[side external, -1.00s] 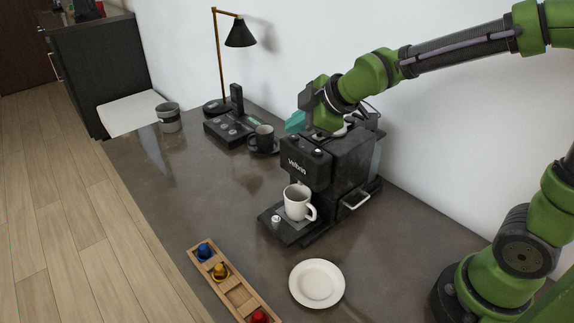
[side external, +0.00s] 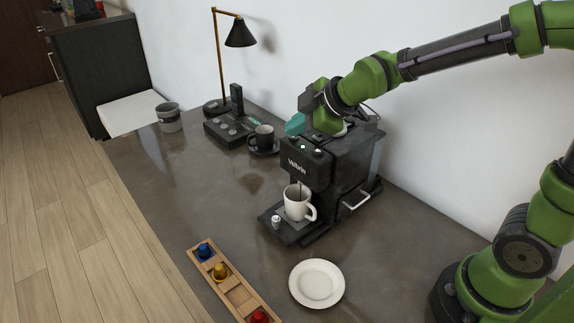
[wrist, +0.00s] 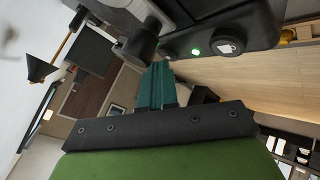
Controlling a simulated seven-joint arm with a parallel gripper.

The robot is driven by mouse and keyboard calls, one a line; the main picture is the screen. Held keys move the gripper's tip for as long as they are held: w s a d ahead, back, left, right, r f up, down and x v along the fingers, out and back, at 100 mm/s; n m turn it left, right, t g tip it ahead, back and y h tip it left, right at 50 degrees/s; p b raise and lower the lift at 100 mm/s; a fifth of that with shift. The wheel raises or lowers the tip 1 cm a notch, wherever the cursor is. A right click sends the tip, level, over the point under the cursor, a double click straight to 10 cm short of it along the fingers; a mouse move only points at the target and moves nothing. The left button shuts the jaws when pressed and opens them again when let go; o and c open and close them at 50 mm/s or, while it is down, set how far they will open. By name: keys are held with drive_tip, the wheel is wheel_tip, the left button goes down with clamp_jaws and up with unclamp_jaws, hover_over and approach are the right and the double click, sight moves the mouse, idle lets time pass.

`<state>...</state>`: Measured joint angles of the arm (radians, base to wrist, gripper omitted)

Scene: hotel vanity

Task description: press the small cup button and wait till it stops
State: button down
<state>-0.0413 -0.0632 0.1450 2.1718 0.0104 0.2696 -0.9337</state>
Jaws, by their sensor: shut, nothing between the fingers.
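The black coffee machine (side external: 332,165) stands on the counter with a lit green light (side external: 303,147) on its top front edge. The light also shows in the wrist view (wrist: 196,51), between a button with a cup icon (wrist: 229,47) and another round button (wrist: 168,53); I cannot tell which is the small cup one. A white mug (side external: 297,204) stands upright under the spout, with a thin dark stream running into it. My gripper (side external: 294,123) is shut and empty, its teal fingers above and behind the machine's top front edge, apart from the buttons in the wrist view.
A white saucer (side external: 317,285) and a wooden tray (side external: 239,294) with coloured capsules lie in front. A dark cup (side external: 263,138) on a saucer, a black telephone (side external: 228,130), a lamp (side external: 240,35) and a grey canister (side external: 168,118) stand beyond. The counter's left middle is clear.

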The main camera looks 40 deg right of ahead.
sight(329, 152)
drive_tip(key=shift+r, duration=0.65)
drive_tip(key=shift+r, duration=2.55)
drive_tip(key=shift+s+f+m, duration=0.1)
drive_tip(key=shift+f+m, duration=0.05)
drive_tip(key=shift+m, duration=0.25)
drive_tip(key=s+f+m, duration=0.1)
drive_tip(key=s+m, duration=0.1)
drive_tip(key=s+d+f+m+g, duration=0.1)
drive_tip(key=s+m, duration=0.1)
drive_tip(key=s+d+f+m, duration=0.1)
drive_tip(key=s+m, duration=0.1)
drive_tip(key=shift+s+m+g, duration=0.3)
drive_tip(key=shift+s+g, duration=0.05)
drive_tip(key=shift+g, duration=0.05)
drive_tip(key=s+d+f+m, duration=0.1)
drive_tip(key=s+d+m, duration=0.2)
drive_tip(key=s+m, duration=0.5)
drive_tip(key=s, duration=0.4)
